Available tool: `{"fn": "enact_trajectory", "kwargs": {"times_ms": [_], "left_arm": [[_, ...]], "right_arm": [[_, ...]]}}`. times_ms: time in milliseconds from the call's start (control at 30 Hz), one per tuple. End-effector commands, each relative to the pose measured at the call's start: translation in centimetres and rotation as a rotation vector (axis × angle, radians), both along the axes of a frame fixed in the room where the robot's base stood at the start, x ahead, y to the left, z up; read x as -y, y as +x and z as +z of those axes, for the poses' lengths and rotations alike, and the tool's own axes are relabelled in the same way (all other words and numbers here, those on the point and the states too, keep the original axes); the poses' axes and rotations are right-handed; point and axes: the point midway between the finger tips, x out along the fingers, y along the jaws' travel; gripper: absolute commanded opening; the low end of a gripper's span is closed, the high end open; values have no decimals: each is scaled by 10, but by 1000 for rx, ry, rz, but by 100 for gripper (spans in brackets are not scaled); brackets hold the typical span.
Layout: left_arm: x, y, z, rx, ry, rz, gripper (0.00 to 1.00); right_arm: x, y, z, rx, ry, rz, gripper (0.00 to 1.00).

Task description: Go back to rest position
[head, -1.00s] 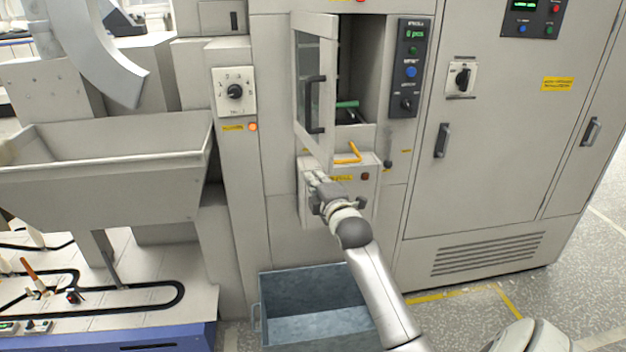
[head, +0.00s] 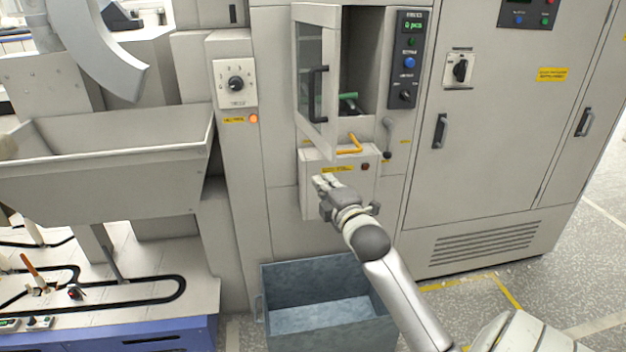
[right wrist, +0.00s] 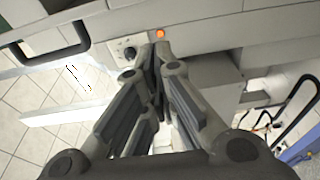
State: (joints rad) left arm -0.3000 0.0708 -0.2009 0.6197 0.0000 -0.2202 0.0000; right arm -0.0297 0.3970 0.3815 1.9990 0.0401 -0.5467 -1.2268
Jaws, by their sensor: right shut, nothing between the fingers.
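My left gripper is in neither current view.
The machine's small door (head: 311,80) stands open, with a green object (head: 348,96) in the compartment. A grey hopper (head: 110,180) is at the left, a cabinet (head: 500,130) at the right.

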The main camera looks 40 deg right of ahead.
Motion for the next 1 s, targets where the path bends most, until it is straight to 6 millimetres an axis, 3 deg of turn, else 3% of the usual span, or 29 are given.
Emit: {"fn": "enact_trajectory", "kwargs": {"times_ms": [100,300,567,667,767,867,1000], "left_arm": [[7,0,-4,0,-8,-2,64],[-6,0,-6,1,7,-4,64],[-11,0,-5,1,12,-2,64],[-11,0,-6,1,12,-2,64],[-11,0,-6,1,12,-2,64],[-10,0,-6,1,12,-1,64],[-8,0,-6,0,10,-1,64]], "right_arm": [[-1,-15,-1,-1,-2,1,0],[-1,-27,0,0,0,1,0],[-1,-28,0,1,2,1,0],[-1,-26,-15,-17,29,0,0],[0,-20,-58,-64,113,-3,0],[-5,-17,-126,-134,242,-13,0],[-21,-28,-233,-246,440,-45,0]]}}
